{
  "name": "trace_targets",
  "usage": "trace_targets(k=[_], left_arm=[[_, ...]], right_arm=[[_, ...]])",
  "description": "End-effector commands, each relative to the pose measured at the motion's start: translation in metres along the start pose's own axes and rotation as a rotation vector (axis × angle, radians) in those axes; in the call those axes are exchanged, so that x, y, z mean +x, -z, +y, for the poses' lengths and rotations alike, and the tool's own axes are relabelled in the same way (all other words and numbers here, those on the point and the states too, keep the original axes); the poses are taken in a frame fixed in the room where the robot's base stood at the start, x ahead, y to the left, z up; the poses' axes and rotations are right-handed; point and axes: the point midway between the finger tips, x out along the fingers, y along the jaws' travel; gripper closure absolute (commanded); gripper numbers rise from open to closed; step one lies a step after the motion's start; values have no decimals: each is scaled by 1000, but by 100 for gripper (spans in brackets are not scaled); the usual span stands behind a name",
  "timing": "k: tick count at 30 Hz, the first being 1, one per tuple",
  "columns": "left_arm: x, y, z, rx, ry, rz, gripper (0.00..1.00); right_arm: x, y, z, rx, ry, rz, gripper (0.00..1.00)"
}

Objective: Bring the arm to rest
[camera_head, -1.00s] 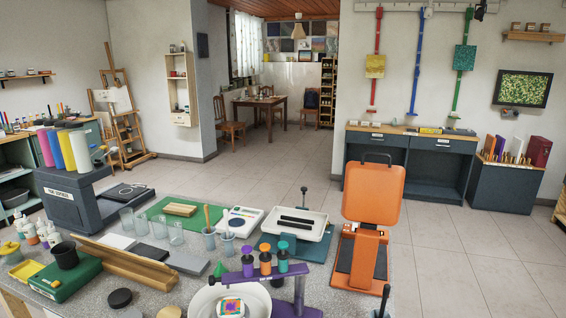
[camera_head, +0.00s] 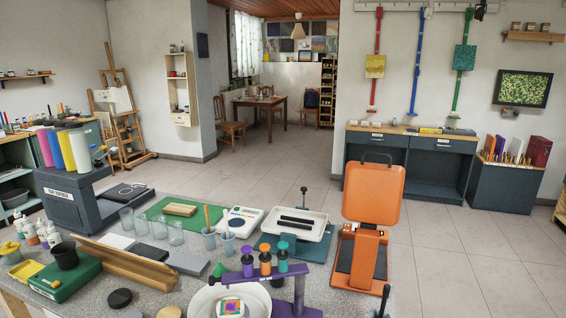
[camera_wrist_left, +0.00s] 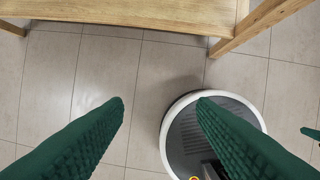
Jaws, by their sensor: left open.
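My left gripper (camera_wrist_left: 160,103) shows in the left wrist view as two dark green textured fingers.
In the wrist view a wooden edge (camera_wrist_left: 140,12) and a wooden leg (camera_wrist_left: 255,25) stand close above the fingers. In the head view a grey worktop (camera_head: 205,290) holds an orange press (camera_head: 373,195), a white tray (camera_head: 318,232), several cups and a purple stamp rack (camera_head: 300,290). Open floor lies beyond.

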Motion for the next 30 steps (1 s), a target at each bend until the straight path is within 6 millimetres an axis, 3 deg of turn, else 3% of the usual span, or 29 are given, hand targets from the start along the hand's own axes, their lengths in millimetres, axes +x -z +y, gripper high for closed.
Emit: trace_targets(k=[1,6,9,13,18,21,25,30], left_arm=[[24,10,-1,2,2,17,48],[104,60,-5,10,7,59,48],[143,99,-7,15,10,83,48],[181,154,-9,22,13,112,48],[204,216,-9,30,15,140,48],[208,239,-9,33,16,150,48],[210,252,-8,36,16,154,48],[210,254,-8,36,16,154,48]], right_arm=[[0,0,0,0,0,0,100],[0,0,0,0,0,0,100],[0,0,0,0,0,0,100],[0,0,0,0,0,0,100],[0,0,0,0,0,0,100],[0,0,0,0,-1,0,100],[0,0,0,0,-1,0,100],[0,0,0,0,-1,0,100]])
